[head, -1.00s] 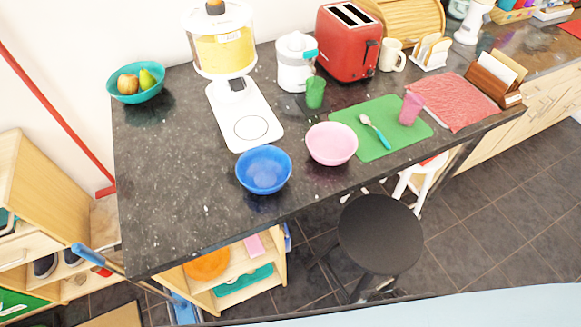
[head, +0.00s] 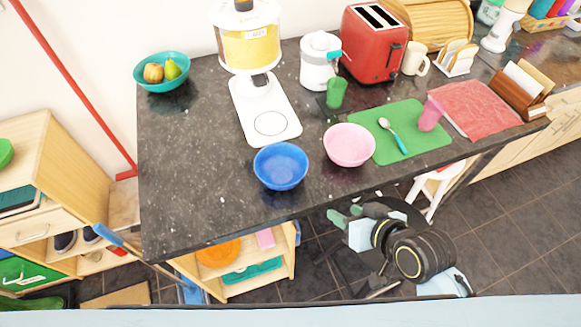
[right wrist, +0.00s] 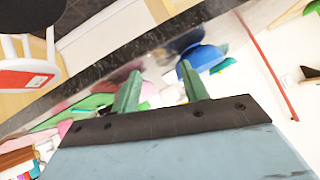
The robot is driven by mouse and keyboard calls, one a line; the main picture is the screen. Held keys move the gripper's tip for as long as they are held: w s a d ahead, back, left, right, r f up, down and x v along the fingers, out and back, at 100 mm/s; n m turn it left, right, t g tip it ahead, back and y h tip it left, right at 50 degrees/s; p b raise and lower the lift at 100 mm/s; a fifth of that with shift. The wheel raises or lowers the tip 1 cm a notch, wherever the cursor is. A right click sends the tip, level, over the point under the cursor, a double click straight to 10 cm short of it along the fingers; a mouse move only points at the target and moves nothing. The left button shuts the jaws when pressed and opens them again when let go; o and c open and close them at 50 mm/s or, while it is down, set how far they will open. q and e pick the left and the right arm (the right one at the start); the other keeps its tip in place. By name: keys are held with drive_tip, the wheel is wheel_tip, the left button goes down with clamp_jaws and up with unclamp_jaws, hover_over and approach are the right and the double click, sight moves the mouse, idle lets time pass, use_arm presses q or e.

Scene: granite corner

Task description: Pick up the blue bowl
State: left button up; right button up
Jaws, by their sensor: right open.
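The blue bowl (head: 281,166) stands upright and looks empty near the front edge of the dark granite counter (head: 200,190) in the head view. A blue shape that looks like it shows beyond the fingers in the right wrist view (right wrist: 203,57). My right gripper (head: 345,214) is in front of the counter's front edge, to the right of the bowl and apart from it. Its green fingers are open with nothing held between them in the right wrist view (right wrist: 160,86). My left gripper is not in view.
A pink bowl (head: 349,145) stands just right of the blue bowl. A green mat (head: 435,143) holds a spoon and a pink cup (head: 430,114). A blender-like dispenser (head: 248,50) stands behind. The counter left of the blue bowl is clear. A white stool (head: 436,187) stands at the front right.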

drive_tip(key=w+a+r+m+t+y, duration=0.1)
drive_tip(key=w+a+r+t+y, duration=0.1)
drive_tip(key=w+a+t, duration=0.15)
approach(302, 156)
drive_tip(key=shift+m, duration=0.4)
drive_tip(key=x, duration=0.5)
drive_tip(key=shift+s+a+f, duration=0.15)
drive_tip(key=shift+a+f, duration=0.05)
drive_tip(key=shift+f, duration=0.15)
drive_tip(key=shift+b+x, duration=0.3)
drive_tip(key=shift+x, duration=2.25)
drive_tip(key=shift+d+f, duration=0.15)
drive_tip(key=shift+c, duration=0.3)
clamp_jaws()
